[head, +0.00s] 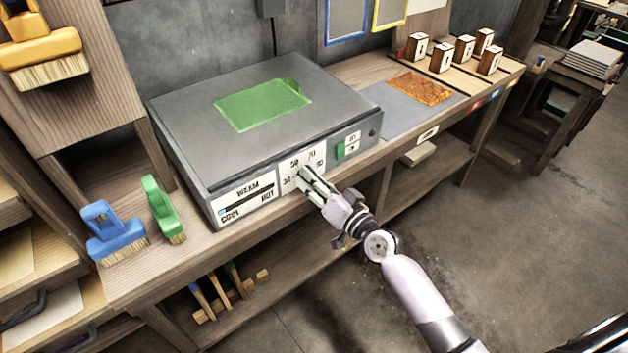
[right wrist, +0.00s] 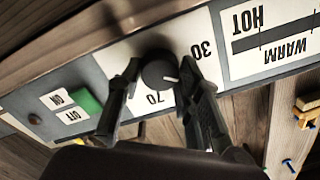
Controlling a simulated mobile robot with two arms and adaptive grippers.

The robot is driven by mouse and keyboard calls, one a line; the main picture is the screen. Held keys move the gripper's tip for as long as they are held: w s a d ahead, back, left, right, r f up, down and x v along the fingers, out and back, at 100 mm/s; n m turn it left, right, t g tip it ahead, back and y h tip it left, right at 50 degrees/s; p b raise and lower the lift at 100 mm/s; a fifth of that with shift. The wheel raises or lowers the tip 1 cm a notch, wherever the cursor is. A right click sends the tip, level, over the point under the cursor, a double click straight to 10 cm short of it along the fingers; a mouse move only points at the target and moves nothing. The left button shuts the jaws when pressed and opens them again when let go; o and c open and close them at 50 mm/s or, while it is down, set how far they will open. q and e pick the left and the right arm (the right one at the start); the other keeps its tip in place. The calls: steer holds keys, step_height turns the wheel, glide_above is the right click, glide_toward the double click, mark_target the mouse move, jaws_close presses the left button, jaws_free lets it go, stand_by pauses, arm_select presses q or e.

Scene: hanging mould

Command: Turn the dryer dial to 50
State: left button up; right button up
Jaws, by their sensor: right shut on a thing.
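The dryer (head: 300,75) is a grey box on the bench with a green patch on its lid. Its white dial plate (head: 287,186) carries numbers. My right gripper (head: 302,174) is at the front panel, shut on the dark round dial (right wrist: 158,74), with a finger on each side. In the right wrist view, upside down, the dial's white pointer mark points right and slightly down, between the 30 and the 70. A finger hides the plate where the 50 lies. In the head view the gripper covers the dial. My left gripper is not in view.
A green switch (right wrist: 87,103) marked ON and OFF sits beside the dial plate. A WARM/HOT scale (head: 246,197) is on its other side. Blue (head: 112,232) and green (head: 162,208) brushes stand on the bench at left. Numbered blocks (head: 442,57) stand at the back right.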

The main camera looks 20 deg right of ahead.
steer(key=m, duration=0.4)
steer(key=shift+r+m, duration=0.1)
steer(key=shift+m, duration=0.3)
stand_by(0.4)
steer(key=o, duration=1.2)
steer(key=v, duration=1.2)
